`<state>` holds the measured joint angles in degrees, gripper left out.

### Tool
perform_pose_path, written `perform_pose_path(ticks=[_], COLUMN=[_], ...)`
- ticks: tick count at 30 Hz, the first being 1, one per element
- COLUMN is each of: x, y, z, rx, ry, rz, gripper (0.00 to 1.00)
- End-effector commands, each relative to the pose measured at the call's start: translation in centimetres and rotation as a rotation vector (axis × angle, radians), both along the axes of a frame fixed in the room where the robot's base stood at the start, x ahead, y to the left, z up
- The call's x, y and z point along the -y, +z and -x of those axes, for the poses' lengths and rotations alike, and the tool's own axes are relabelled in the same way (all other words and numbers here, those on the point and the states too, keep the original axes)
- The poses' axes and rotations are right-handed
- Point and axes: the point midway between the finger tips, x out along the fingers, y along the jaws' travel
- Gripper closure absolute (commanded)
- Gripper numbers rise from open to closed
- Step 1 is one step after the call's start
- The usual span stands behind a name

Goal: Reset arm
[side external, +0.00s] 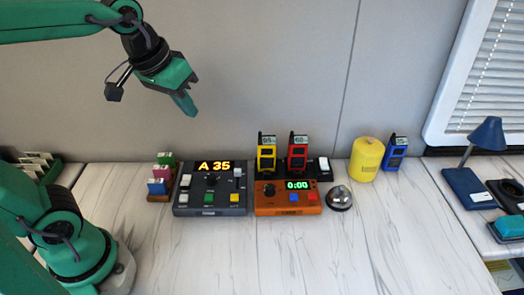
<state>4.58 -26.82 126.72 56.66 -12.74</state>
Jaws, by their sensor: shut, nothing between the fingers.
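My gripper (189,104) is at the end of my green arm, high above the back of the table and in front of the grey wall. It points down and to the right. Its fingers are together and hold nothing. It is well clear of every object below it. The nearest things beneath are a dark console (211,188) with a lit display reading "A 35" and a small brown rack (158,197) with coloured blocks to its left.
An orange timer box (288,209) reads 0:00. Yellow (267,155), red (298,153) and blue (396,154) handheld devices stand behind. A silver bell (339,199) and a yellow canister (366,160) are to the right. A blue lamp (487,135) stands far right. The front white tabletop (300,258) is clear.

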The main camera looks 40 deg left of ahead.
Motion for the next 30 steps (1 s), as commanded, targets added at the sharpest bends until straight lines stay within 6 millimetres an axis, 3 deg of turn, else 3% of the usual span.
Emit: perform_pose_path(ticks=[6, 12, 30], x=[-1.5, -2.2, -2.3], y=[-2.1, -3.8, -4.3], z=[4.1, 6.2, 6.8], rx=[0.052, 0.079, 0.086], ry=[-0.065, -0.107, -0.122], rz=[-0.049, -0.083, -0.095], gripper=[1.00, 1.00, 1.00])
